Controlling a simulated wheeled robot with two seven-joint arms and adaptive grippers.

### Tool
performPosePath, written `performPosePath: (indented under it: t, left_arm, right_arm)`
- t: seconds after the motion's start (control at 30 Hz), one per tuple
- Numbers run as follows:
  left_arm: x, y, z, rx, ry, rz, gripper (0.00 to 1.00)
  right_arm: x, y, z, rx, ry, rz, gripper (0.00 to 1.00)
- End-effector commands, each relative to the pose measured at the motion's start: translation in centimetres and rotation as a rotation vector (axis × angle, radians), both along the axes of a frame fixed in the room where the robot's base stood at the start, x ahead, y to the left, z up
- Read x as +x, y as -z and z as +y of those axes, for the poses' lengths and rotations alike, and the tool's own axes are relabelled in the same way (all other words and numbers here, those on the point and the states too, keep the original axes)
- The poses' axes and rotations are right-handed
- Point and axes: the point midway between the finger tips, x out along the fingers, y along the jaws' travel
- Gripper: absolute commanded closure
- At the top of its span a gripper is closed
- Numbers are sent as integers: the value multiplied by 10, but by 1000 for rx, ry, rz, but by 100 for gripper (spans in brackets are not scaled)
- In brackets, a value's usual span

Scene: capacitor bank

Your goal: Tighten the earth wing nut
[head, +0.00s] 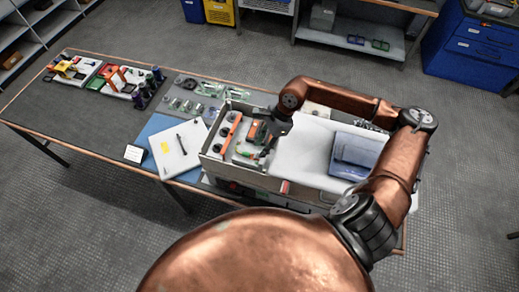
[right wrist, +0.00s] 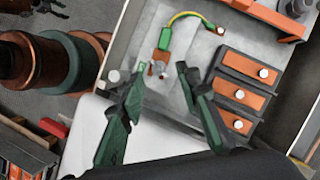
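The earth wing nut (right wrist: 157,70) is a small metal piece in the right wrist view, at the lower end of a green and orange lug (right wrist: 164,42) with a yellow-green lead. My right gripper (right wrist: 162,75) is open, with one dark green finger on each side of the wing nut in the picture. I cannot tell whether either finger touches it. In the head view my right gripper (head: 262,145) reaches down into the left part of the open capacitor box (head: 228,170), and the wing nut is too small to make out there. My left gripper is not seen in the head view.
Orange blocks (right wrist: 243,93) with pale studs stand close to the right finger. An orange bar (head: 231,125) runs along the box's left side.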

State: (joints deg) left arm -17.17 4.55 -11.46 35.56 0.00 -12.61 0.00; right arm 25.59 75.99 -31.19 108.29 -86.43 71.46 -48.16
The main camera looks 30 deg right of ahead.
Motion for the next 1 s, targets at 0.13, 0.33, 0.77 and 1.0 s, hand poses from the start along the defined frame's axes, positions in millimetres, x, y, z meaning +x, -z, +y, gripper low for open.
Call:
performPosePath:
  t: [0.13,0.33,0.77,1.0]
  left_arm:
    - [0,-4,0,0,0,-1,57]
    - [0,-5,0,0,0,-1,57]
    - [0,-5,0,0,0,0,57]
    - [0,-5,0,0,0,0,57]
  right_arm:
    - [1,17,8,1,0,2,69]
    - [2,28,11,1,1,1,69]
    - [2,28,11,1,1,1,83]
    - [2,28,11,1,2,1,99]
